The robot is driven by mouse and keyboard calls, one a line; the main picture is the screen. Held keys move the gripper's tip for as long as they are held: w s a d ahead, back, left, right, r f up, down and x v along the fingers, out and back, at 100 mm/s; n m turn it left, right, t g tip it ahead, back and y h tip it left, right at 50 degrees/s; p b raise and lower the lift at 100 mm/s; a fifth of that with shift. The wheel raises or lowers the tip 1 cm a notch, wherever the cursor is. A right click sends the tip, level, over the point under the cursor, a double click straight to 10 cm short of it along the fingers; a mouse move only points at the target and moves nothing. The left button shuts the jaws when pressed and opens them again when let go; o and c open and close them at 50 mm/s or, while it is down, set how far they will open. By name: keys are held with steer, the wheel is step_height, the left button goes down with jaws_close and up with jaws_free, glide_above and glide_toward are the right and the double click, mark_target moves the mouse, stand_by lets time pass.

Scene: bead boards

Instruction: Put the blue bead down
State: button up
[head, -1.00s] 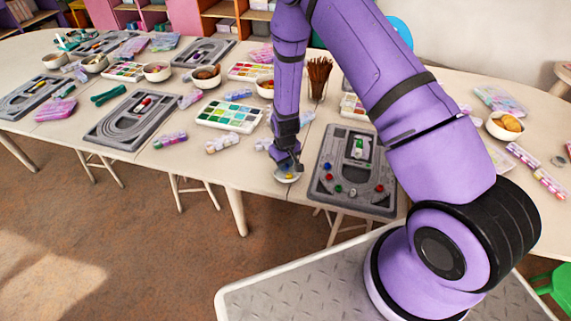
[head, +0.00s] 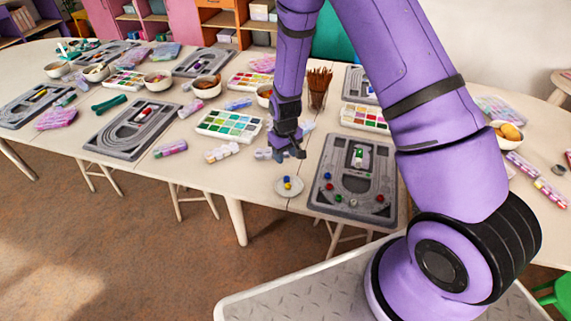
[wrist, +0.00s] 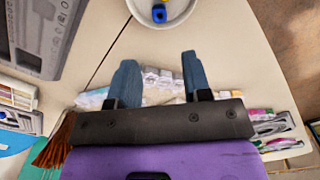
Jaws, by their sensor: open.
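The blue bead (wrist: 159,14) rests on a small white dish (wrist: 139,8), which is cut off by the top edge of the wrist view. In the head view the dish (head: 281,190) sits on the table just left of the grey bead board (head: 325,190). A yellow bead lies close beside the blue one. My gripper (wrist: 158,65) is open, with nothing between its fingers. In the head view my gripper (head: 299,153) is above the table, beyond the dish and clear of it.
A paint palette (head: 229,125) and clear bead packs lie left of my gripper. A cup of brown sticks (head: 318,90) stands behind it. The bead board at right carries several coloured beads. Bare table surrounds the dish in front and to the left.

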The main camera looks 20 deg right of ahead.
steer(key=s+d+r+m+t, duration=0.1)
steer(key=s+d+r, duration=0.15)
steer(key=r, duration=1.15)
steer(key=s+d+r+t, duration=0.1)
steer(key=s+r, duration=0.3)
steer(key=r, duration=1.1)
steer(key=s+d+r+m+t, duration=0.1)
steer(key=s+r, duration=0.6)
steer(key=s, duration=0.4)
steer(key=s+d+r+m+t, duration=0.1)
steer(key=s+d+r+t, duration=0.1)
steer(key=s+r, duration=0.6)
steer(key=s, duration=0.4)
steer(key=shift+s+d, duration=0.15)
steer(key=shift+d, duration=0.1)
